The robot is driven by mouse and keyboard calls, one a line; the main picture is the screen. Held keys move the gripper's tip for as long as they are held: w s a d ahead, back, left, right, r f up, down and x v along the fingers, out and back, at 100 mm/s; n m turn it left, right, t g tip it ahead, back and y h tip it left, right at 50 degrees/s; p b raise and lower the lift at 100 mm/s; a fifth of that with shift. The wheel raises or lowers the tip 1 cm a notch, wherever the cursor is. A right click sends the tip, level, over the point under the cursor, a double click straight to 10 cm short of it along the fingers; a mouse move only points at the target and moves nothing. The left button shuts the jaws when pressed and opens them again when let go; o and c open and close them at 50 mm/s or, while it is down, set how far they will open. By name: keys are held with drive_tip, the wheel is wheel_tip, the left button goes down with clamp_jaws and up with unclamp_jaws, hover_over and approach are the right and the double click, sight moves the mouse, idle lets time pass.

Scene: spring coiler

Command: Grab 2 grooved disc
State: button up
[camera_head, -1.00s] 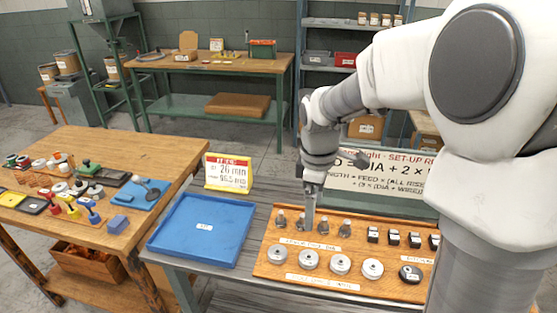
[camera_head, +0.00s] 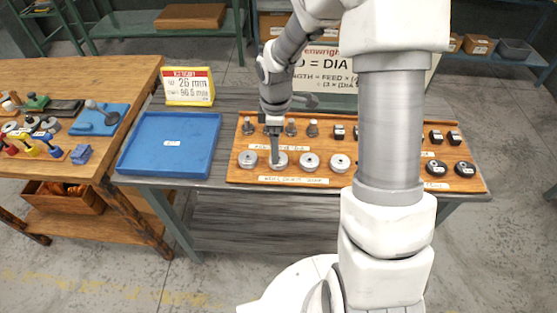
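A row of silver grooved discs lies along the front of the wooden board: the leftmost disc (camera_head: 247,159), the second disc (camera_head: 280,164), the third disc (camera_head: 309,162) and the fourth disc (camera_head: 340,164). My gripper (camera_head: 275,155) points down at the second disc from the left, with its fingertips at or just above it. The fingers look narrow and small here, so I cannot tell whether they are open, shut or touching the disc. Two black round discs (camera_head: 465,169) sit at the board's right end. My arm hides part of the board's right half.
The wooden board (camera_head: 234,172) also carries small grey pegs (camera_head: 312,129) and black blocks (camera_head: 437,137) behind the discs. An empty blue tray (camera_head: 170,165) lies to the left. A red and white sign (camera_head: 188,87) stands behind it. A cluttered wooden table (camera_head: 85,78) is further left.

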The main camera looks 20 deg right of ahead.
drive_tip(key=f, duration=0.5)
drive_tip(key=shift+d+f, duration=0.1)
drive_tip(key=shift+d, duration=0.25)
drive_tip(key=shift+w, duration=0.1)
clamp_jaws()
